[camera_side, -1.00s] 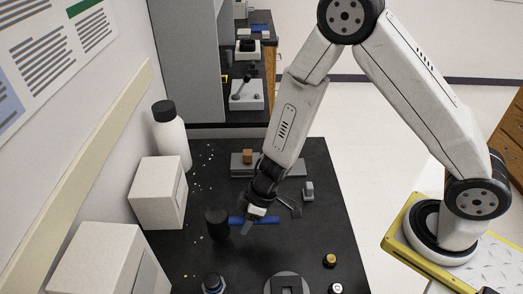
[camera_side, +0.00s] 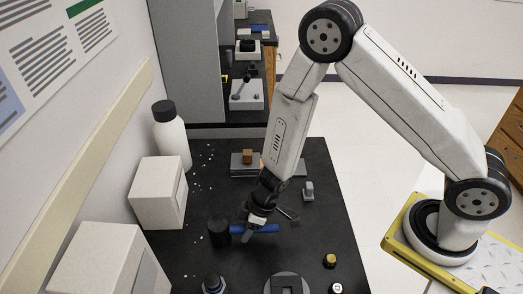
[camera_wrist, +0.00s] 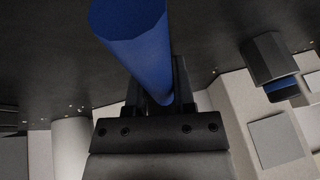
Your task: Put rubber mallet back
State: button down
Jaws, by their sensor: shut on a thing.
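The rubber mallet has a black head (camera_side: 219,231) and a blue handle (camera_side: 262,229). In the side view it is at the middle of the black bench, with the head to the left and the handle to the right. My gripper (camera_side: 248,234) is shut on the handle, close to the head. In the wrist view the blue handle (camera_wrist: 135,35) runs up from between the jaws (camera_wrist: 158,88). The wrist view does not show the head clearly. I cannot tell whether the mallet touches the bench.
A grey block with a brown cube (camera_side: 247,157) stands behind my gripper, with a small grey piece (camera_side: 308,191) to its right. White boxes (camera_side: 158,192) and a white bottle (camera_side: 172,138) line the left. A blue-black item (camera_side: 214,284), a grey round base (camera_side: 287,284) and small jars (camera_side: 330,261) stand in front.

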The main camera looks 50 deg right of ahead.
jog(key=shift+c, duration=2.2)
grip_release()
jog(key=shift+r, duration=0.15)
jog(key=v, duration=1.2)
jog(key=shift+d, duration=0.1)
